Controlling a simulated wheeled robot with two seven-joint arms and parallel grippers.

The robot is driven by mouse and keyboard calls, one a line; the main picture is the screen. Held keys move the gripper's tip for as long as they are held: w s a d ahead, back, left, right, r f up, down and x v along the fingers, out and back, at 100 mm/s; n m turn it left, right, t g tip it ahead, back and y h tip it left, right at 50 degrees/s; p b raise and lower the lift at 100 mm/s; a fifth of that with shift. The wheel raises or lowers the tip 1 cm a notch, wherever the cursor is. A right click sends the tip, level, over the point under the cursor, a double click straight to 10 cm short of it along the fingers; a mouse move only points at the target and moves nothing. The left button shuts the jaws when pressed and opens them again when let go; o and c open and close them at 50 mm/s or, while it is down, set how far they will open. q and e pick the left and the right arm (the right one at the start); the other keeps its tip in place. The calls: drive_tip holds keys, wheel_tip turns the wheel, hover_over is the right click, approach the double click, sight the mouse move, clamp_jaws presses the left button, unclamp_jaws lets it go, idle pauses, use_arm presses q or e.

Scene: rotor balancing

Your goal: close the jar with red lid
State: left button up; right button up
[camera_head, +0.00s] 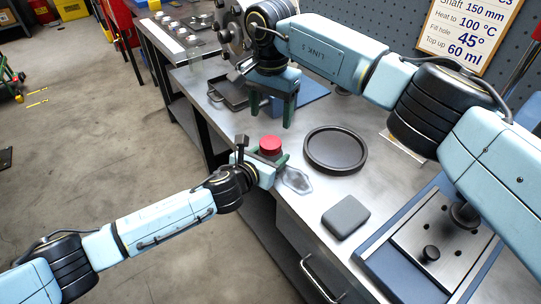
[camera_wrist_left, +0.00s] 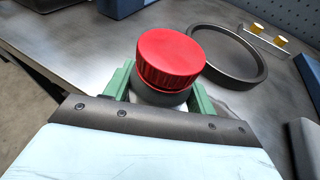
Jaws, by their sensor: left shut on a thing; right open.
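The red lid (camera_head: 270,143) sits on top of a small grey jar near the table's front edge. In the left wrist view the ribbed red lid (camera_wrist_left: 171,60) covers the top of the jar (camera_wrist_left: 158,97); I cannot tell how tightly it is seated. My left gripper (camera_wrist_left: 160,96) is shut around the jar's body, with one green finger on each side below the lid. My right gripper (camera_head: 283,108) is open and empty, pointing down above the table, behind the jar in the head view. Most of the jar's body is hidden by my left gripper.
A round black tray (camera_head: 335,150) lies right of the jar. A blue fixture with a metal plate (camera_head: 440,272) stands at the right. A dark tray (camera_head: 229,95) lies behind.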

sight(270, 142)
use_arm(q)
clamp_jaws()
use_arm(e)
drive_tip(key=m, duration=0.4)
drive_tip(key=shift+f, duration=4.05)
